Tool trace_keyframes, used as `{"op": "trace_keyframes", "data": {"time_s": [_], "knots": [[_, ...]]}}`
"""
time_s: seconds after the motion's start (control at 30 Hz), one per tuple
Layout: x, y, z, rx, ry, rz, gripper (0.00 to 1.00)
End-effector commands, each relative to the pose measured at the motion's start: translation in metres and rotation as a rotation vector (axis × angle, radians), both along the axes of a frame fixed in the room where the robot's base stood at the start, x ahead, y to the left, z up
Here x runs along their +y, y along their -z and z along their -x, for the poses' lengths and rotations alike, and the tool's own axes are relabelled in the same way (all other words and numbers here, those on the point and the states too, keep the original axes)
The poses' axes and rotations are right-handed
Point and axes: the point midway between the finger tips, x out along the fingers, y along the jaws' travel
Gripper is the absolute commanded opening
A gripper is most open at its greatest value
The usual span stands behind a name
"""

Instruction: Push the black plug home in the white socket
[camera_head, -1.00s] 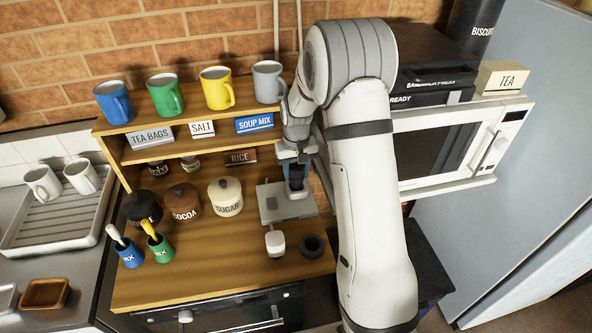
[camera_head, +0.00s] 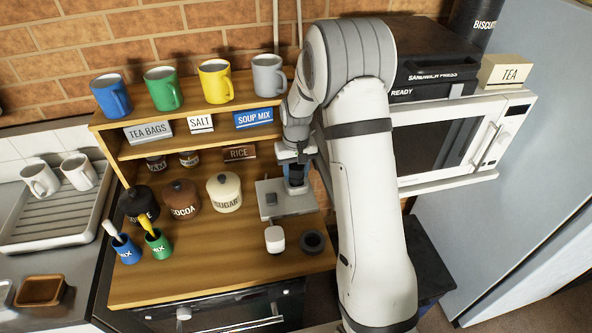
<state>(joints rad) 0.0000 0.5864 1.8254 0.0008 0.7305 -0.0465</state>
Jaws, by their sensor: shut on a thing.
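My gripper (camera_head: 295,172) points down over the rear of the pale socket plate (camera_head: 267,212), which lies on the wooden counter in front of the shelf. It is shut on the black plug (camera_head: 296,182), seen only as a dark shape between and below the jaws. The plug is at or just above the plate; I cannot tell whether it touches or how deep it sits. The socket opening is hidden under the plug and gripper.
A small white block (camera_head: 275,239) and a dark ring (camera_head: 313,242) lie in front of the plate. The sugar jar (camera_head: 224,193) stands to its left. The shelf with mugs (camera_head: 269,75) is behind, and the microwave (camera_head: 436,143) is to the right.

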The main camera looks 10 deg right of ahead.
Motion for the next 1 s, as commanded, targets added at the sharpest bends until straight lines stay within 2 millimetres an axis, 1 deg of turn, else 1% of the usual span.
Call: {"op": "trace_keyframes", "data": {"time_s": [0.13, 0.27, 0.3, 0.6, 0.87, 0.97, 1.0], "knots": [[0.0, 0.003, 0.0, -0.001, 0.0, 0.0, 0.19], [0.0, 0.002, -0.001, -0.002, 0.0, 0.0, 0.19], [0.0, 0.002, -0.001, -0.002, 0.0, 0.0, 0.43], [0.0, 0.002, 0.0, -0.001, 0.0, 0.0, 0.67], [0.0, 0.001, 0.0, -0.001, 0.0, 0.0, 0.67], [0.0, -0.008, -0.001, -0.004, 0.0, 0.0, 0.67], [0.0, -0.013, -0.001, -0.004, 0.0, 0.0, 0.67]]}}
